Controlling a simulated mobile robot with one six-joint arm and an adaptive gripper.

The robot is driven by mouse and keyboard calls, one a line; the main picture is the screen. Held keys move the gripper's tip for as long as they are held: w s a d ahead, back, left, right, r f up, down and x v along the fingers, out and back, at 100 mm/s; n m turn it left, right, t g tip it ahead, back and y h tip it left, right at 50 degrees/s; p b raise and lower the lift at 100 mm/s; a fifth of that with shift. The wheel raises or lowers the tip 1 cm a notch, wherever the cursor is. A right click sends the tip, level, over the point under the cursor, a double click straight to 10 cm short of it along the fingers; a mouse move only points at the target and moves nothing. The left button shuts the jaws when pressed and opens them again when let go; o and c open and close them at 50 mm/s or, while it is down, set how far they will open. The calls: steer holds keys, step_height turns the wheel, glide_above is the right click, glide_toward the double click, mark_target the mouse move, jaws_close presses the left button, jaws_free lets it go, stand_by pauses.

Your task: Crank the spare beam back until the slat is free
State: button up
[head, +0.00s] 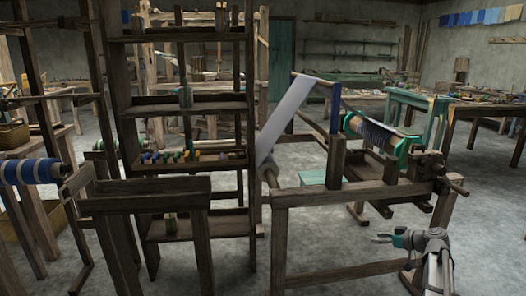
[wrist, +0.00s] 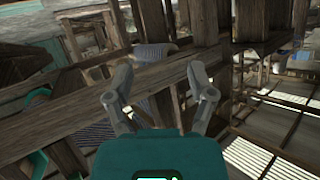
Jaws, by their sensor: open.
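A beam wound with blue and pale bands (head: 30,171) lies across a wooden stand at the far left; I cannot tell for sure that it is the spare beam. The wooden loom (head: 340,193) stands right of centre, with a dark wooden piece like a handle (head: 452,182) at its right end. I cannot make out the slat. My gripper (head: 378,238) is open and empty in front of the loom's right side, low and apart from the handle-like piece. In the wrist view its spread fingers (wrist: 159,82) point towards wooden beams, with nothing between them.
A shelf rack (head: 187,108) with small coloured spools stands between the banded beam and the loom. A pale cloth (head: 284,120) hangs slanting on the loom beside a teal frame (head: 376,138). A teal table (head: 420,100) is behind. Grey floor (head: 490,235) is free at right.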

steer(key=s+a+f+m+g+h+p, duration=0.1)
steer(key=s+a+f+g+h, duration=0.2)
steer(key=a, duration=0.5)
steer(key=s+a+f+m+g, duration=0.25)
steer(key=s+a, duration=0.25)
steer(key=a, duration=0.4)
steer(key=s+a+f+m+g+h+p, duration=0.3)
steer(key=s+a+h, duration=0.45)
steer(key=s, duration=0.65)
step_height(320, 180, up, 38)
steer(key=p, duration=3.6)
steer(key=shift+w+m+g+y+p, duration=0.35)
steer(key=shift+w+g+y+p, duration=0.05)
steer(key=shift+w+g+y, duration=0.05)
steer(key=shift+a, duration=0.1)
steer(key=shift+c, duration=0.9)
